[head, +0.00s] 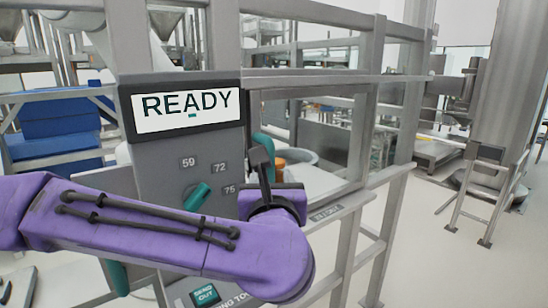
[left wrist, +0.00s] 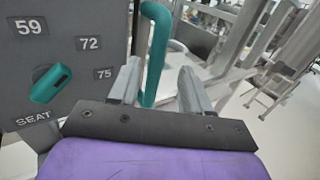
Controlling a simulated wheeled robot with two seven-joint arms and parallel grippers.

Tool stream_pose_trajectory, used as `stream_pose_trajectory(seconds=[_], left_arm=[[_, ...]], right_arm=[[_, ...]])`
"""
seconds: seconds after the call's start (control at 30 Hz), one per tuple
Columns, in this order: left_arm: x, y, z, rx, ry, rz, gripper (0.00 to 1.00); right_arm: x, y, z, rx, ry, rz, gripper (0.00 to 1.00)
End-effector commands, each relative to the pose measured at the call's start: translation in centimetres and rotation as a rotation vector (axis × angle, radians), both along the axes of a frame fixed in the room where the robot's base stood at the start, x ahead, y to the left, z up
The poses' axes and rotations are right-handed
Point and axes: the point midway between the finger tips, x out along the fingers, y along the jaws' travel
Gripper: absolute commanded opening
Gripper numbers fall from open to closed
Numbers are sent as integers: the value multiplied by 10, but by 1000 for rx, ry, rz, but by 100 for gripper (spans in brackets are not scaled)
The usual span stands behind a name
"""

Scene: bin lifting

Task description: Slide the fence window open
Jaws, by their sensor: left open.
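A teal upright handle (left wrist: 158,45) with a bent top stands just right of the grey panel in the left wrist view. In the head view a teal piece (head: 265,142) shows partly behind my gripper. My left gripper (head: 263,165) is open. In the left wrist view its fingers (left wrist: 158,82) lie on either side of the handle's lower part, with gaps visible; I cannot tell the exact depth. The metal fence (head: 358,135) has an opening behind the gripper; the window pane is hard to make out. My right gripper is out of view.
A grey control panel (head: 160,165) with a READY screen (head: 188,107) and a teal knob (head: 197,196) stands close left of the gripper. It shows in the left wrist view too (left wrist: 100,20). Fence rails run to the right; open floor (head: 430,230) lies beyond.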

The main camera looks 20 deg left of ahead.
Motion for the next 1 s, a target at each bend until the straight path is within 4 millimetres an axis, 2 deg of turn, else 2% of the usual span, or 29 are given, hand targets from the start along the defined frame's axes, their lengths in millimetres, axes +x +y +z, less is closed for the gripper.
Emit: stream_pose_trajectory(seconds=[0.03, 0.2, 0.33, 0.5, 0.7, 0.73, 0.87, 1.0], left_arm=[[11, 4, 4, -1, 3, 3, 48], [48, 16, 3, -1, 4, 3, 48], [69, 23, 3, -1, 2, 1, 48], [80, 26, 1, 0, 1, -2, 48], [81, 25, 0, 0, 0, -3, 48], [81, 25, 0, 0, 0, -3, 45], [81, 25, 0, 1, 0, -3, 2], [81, 25, 0, 1, 0, -3, 0]], right_arm=[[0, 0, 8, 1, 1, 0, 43], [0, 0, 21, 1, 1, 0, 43], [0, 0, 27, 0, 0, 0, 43], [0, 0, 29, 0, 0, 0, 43], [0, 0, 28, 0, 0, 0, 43], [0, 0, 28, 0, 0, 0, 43], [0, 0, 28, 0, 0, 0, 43], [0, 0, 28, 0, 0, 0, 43]])
